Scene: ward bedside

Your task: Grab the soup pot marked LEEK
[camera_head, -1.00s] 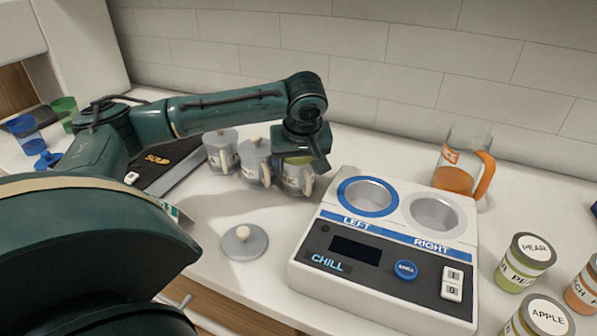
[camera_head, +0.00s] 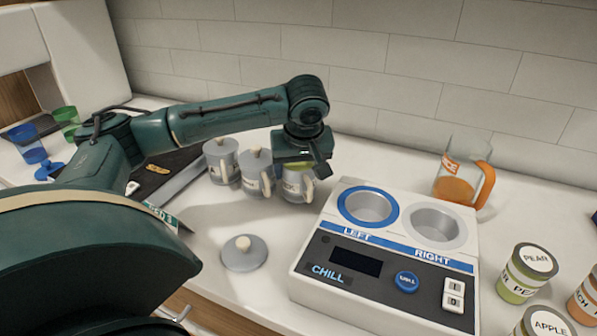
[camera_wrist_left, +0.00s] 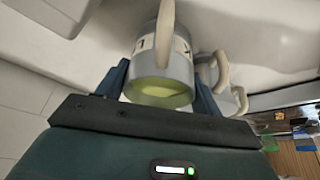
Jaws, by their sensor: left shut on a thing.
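Three grey soup pots with cream handles stand in a row behind the chill unit's left side. The rightmost pot (camera_head: 296,187) has no lid and shows green soup; its label is only partly readable. My left gripper (camera_head: 300,164) is shut on this pot from above, with a finger at each side. In the left wrist view the same pot (camera_wrist_left: 163,68) sits between the fingers, its handle toward the top. The middle pot (camera_head: 256,174) and the left pot (camera_head: 222,162) keep their lids; their labels are too small to read. My right gripper is not in view.
A loose grey lid (camera_head: 243,254) lies on the counter in front of the pots. The white chill unit (camera_head: 318,292) with two wells stands close to the right. An orange jug (camera_head: 462,178) and fruit jars (camera_head: 526,272) are farther right. Blue and green cups stand far left.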

